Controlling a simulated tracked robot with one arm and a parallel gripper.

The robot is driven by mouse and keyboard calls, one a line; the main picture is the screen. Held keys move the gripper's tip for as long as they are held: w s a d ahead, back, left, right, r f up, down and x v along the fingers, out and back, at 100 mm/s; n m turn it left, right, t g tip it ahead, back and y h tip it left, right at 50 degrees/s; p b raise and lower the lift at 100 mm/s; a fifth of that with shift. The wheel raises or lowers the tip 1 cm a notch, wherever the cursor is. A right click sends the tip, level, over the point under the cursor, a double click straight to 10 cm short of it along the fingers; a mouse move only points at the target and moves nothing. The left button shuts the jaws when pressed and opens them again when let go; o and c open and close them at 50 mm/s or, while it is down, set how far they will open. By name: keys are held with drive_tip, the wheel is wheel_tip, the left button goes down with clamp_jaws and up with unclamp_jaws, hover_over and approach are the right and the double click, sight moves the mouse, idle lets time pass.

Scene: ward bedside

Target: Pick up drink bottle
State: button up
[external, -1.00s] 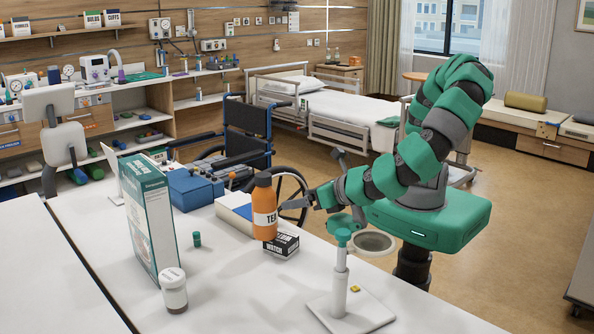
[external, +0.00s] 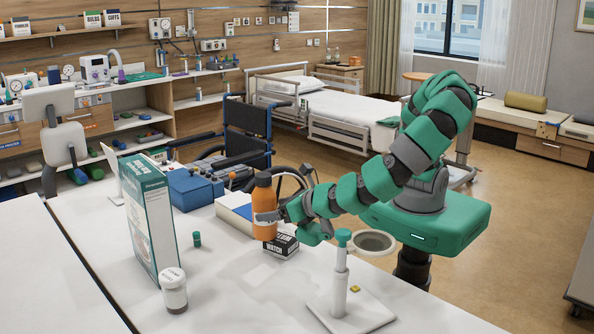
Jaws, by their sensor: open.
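A blue and white book or box (external: 235,212) lies just left of the bottle. A tall box (external: 150,220), a lidded jar (external: 173,290) and a small green bottle (external: 197,240) stand on the table (external: 240,300). The front middle is clear.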

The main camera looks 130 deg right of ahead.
sight(264, 209)
drive_tip(key=shift+s+x, duration=0.2)
drive_tip(key=shift+x, duration=2.2)
drive_tip(key=c, duration=1.3)
drive_tip(key=shift+r, duration=0.15)
drive_tip(key=shift+c, duration=0.2)
